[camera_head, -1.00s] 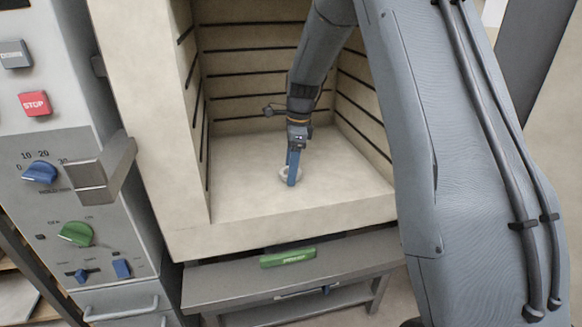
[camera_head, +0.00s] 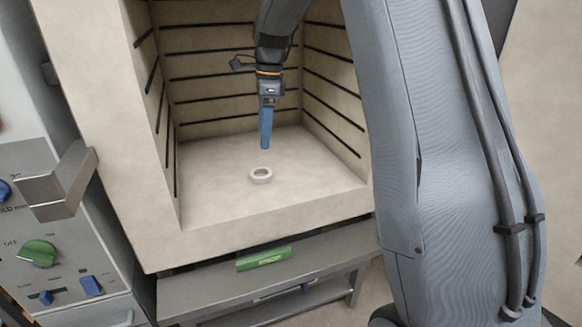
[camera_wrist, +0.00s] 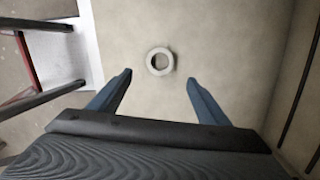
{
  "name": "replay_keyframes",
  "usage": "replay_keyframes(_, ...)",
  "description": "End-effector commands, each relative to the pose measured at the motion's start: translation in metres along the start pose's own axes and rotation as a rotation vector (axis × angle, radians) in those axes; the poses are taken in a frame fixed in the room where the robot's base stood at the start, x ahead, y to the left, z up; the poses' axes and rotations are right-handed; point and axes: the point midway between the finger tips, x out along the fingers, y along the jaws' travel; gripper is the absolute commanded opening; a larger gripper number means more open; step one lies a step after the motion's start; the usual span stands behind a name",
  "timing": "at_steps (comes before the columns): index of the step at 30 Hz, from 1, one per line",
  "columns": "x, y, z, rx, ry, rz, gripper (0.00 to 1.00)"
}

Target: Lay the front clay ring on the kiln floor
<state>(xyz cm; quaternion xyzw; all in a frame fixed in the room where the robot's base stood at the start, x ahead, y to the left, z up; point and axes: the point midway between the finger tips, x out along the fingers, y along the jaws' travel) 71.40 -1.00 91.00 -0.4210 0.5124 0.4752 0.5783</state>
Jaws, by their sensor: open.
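A pale clay ring (camera_head: 261,179) lies flat on the kiln floor (camera_head: 225,195), near the middle. The wrist view also shows the ring (camera_wrist: 160,53), ahead of and between the two blue fingers, touching neither. My gripper (camera_head: 265,147) hangs inside the kiln above the ring, pointing down. Its fingers (camera_wrist: 158,80) are spread apart with nothing between them. In the head view one finger largely hides the other.
The kiln side walls carry dark heating elements (camera_head: 335,98) close on both sides. A control panel (camera_head: 45,230) with a protruding metal bracket (camera_head: 57,186) stands at the left.

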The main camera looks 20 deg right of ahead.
Motion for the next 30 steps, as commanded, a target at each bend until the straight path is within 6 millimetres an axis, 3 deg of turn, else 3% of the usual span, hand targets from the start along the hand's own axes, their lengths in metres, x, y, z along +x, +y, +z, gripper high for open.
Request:
replay_keyframes(4,0.000,0.012,-0.008,-0.063,0.007,0.000,0.70)
replay_keyframes(7,0.000,0.038,-0.022,-0.196,0.020,-0.001,0.70)
replay_keyframes(11,0.005,0.095,-0.052,-0.482,0.046,0.008,0.70)
replay_keyframes(15,0.016,0.165,-0.081,-0.817,0.072,0.026,0.70)
replay_keyframes(21,0.038,0.261,-0.110,-1.255,0.093,0.063,0.70)
replay_keyframes(25,0.051,0.303,-0.120,-1.444,0.097,0.083,0.70)
replay_keyframes(30,0.058,0.325,-0.125,-1.552,0.097,0.094,0.70)
